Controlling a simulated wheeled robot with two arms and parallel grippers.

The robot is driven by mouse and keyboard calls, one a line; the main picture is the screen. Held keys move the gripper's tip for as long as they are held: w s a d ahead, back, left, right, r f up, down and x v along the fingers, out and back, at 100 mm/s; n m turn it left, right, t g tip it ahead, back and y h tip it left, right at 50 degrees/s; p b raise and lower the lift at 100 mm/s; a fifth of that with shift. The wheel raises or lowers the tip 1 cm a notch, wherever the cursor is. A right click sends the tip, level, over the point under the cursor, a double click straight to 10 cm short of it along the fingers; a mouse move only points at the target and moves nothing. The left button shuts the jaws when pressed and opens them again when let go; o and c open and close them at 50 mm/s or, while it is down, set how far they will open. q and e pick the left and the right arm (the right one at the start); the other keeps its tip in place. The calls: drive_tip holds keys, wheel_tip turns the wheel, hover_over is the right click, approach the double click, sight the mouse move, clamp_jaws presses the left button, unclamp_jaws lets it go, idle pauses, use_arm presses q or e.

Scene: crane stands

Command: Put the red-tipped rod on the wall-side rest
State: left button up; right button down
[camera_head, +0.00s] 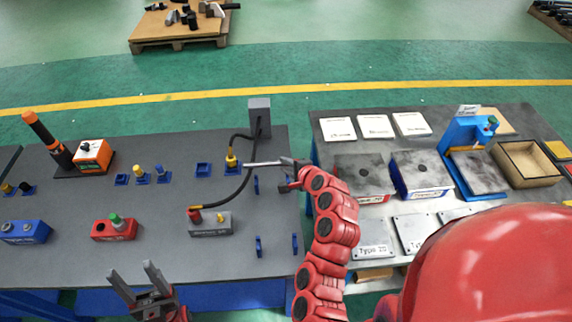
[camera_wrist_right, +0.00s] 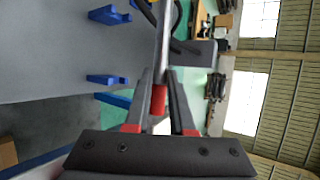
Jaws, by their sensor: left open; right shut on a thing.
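The red-tipped rod (camera_head: 262,163) is a thin silver bar in my right gripper (camera_head: 287,174). In the right wrist view the rod (camera_wrist_right: 163,45) runs away from the hand, with its red end (camera_wrist_right: 158,99) between the fingers of the shut right gripper (camera_wrist_right: 160,80). In the head view the rod points left above the grey table, its red end hidden by the gripper. Small blue rests stand below it: one (camera_head: 256,185) near the rod, two (camera_head: 258,246) (camera_head: 294,243) nearer me. I cannot tell which is wall-side. My left gripper (camera_head: 132,272) is open and empty at the table's near edge.
A yellow plug (camera_head: 231,160) on a black cable stands near the rod's far end. A grey post (camera_head: 259,117) is behind it. Another table with plates (camera_head: 365,180) stands at right.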

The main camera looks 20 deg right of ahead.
drive_tip(key=shift+r, duration=0.1)
drive_tip(key=shift+f+b, duration=2.1)
drive_tip(key=shift+f, duration=0.85)
drive_tip(key=shift+f, duration=0.3)
drive_tip(key=shift+s+f+b, duration=0.2)
drive_tip(key=shift+f+b, duration=0.4)
drive_tip(key=shift+s+a+f, duration=0.1)
drive_tip(key=shift+f, duration=0.1)
drive_tip(key=c, duration=1.2)
unclamp_jaws()
drive_tip(key=shift+f, duration=0.1)
drive_tip(key=o, duration=0.5)
drive_tip(key=shift+w, duration=0.2)
drive_tip(key=shift+c, duration=0.2)
drive_tip(key=shift+o, duration=0.3)
drive_tip(key=shift+w+r, duration=0.1)
drive_tip(key=shift+r, duration=0.2)
